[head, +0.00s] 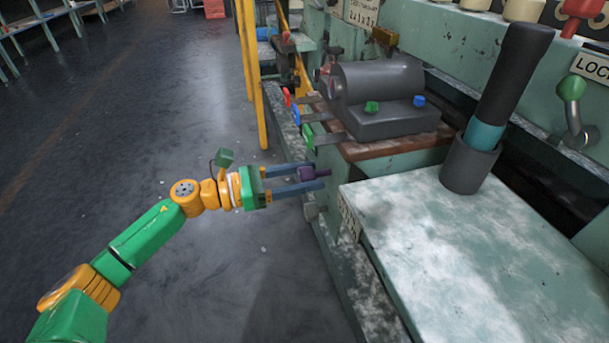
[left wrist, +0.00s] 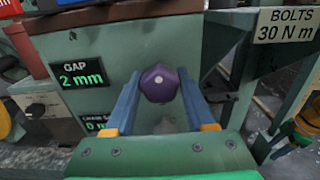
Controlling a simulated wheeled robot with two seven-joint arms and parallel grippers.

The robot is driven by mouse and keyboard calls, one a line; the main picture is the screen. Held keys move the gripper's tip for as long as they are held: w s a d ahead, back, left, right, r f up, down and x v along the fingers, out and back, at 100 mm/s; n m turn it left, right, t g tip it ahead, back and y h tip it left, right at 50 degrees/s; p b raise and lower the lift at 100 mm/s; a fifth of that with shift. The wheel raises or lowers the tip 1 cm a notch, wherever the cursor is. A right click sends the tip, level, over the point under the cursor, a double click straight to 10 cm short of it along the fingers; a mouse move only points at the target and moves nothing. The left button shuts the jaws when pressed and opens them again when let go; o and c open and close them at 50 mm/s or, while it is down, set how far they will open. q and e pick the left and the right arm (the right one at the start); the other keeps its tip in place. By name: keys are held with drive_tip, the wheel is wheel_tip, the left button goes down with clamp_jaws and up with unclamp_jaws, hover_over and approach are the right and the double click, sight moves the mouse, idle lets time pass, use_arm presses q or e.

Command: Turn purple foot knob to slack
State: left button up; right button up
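The purple foot knob (head: 307,173) sticks out from the near left side of the green machine. In the left wrist view the knob (left wrist: 159,83) is faceted, with a pale dot at its centre. My left gripper (head: 308,176) reaches it from the left, with one blue finger on each side of the knob. In the left wrist view my left gripper's fingers (left wrist: 159,78) come very close to the knob's two sides. Whether they press on it cannot be told. My right gripper is not in view.
A label reading "GAP 2 mm" (left wrist: 83,77) and a partly hidden second label are left of the knob. A "BOLTS 30 N m" sign (left wrist: 286,25) is at right. A pale machine top (head: 450,250) bears a dark cylinder in a cup (head: 470,165).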

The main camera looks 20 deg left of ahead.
use_arm(q)
clamp_jaws()
